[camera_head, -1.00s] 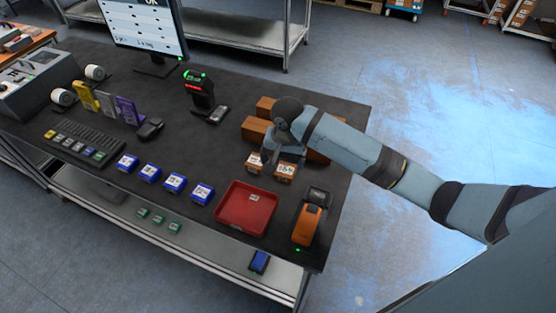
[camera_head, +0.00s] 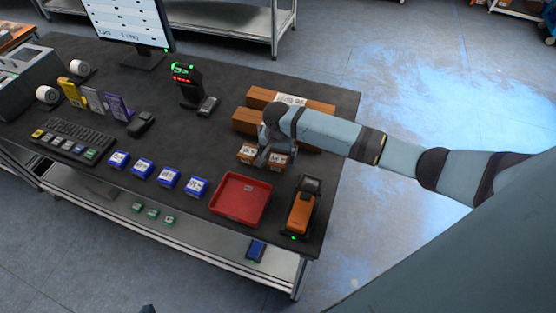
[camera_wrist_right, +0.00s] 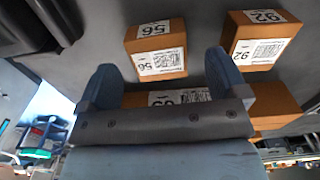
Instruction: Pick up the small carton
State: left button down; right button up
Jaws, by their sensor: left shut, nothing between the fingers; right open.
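Two small brown cartons with white labels stand side by side on the dark table, a left one (camera_head: 247,152) and a right one (camera_head: 278,161). My right gripper (camera_head: 264,157) is low beside them and partly covers them. In the right wrist view its fingers (camera_wrist_right: 158,75) are apart, with nothing gripped. A carton labelled 56 (camera_wrist_right: 155,50) and one labelled 92 (camera_wrist_right: 260,42) show beyond the fingertips; another labelled box (camera_wrist_right: 180,97) shows behind the gap. Contact cannot be told. A dark tip, apparently my left gripper (camera_head: 147,309), shows at the bottom edge.
Longer brown boxes (camera_head: 255,97) lie behind the right gripper. A red tray (camera_head: 240,200) and an orange handheld device (camera_head: 300,212) are in front. Blue boxes (camera_head: 168,178) stand in a row to the left. A scanner stand (camera_head: 188,88) is behind.

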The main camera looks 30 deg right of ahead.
aim_at(278, 159)
notch_tip(278, 159, down, 3)
jog(key=shift+d+f, duration=0.1)
jog(key=shift+d, duration=0.05)
jog(key=shift+c, duration=0.4)
jog(key=c, duration=1)
jog(key=shift+r, duration=0.2)
